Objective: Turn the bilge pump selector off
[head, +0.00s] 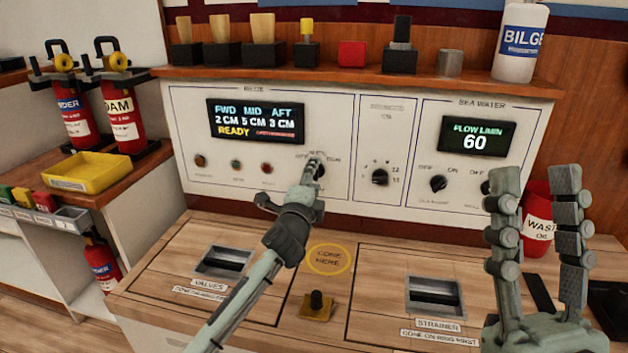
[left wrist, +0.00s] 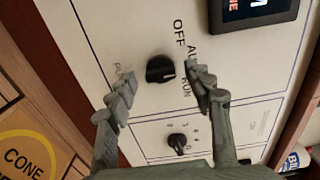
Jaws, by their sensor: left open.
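The bilge pump selector is a black knob (left wrist: 160,69) on the white panel, with OFF, AUTO (partly covered) and RUN lettering around it. In the head view the selector (head: 320,171) is mostly behind my left gripper (head: 313,163). In the left wrist view my left gripper (left wrist: 160,84) is open, with one fingertip on each side of the knob and a visible gap to both. I cannot tell which position the knob points to. My right gripper (head: 537,185) is open and empty at the right, away from the selector.
A second knob (head: 380,177) sits right of the selector, and sea water knobs (head: 438,184) further right. A display (head: 256,121) is above left. Below is a wooden counter with a small black-topped stub (head: 316,302) and a yellow CONE HERE ring (head: 329,259).

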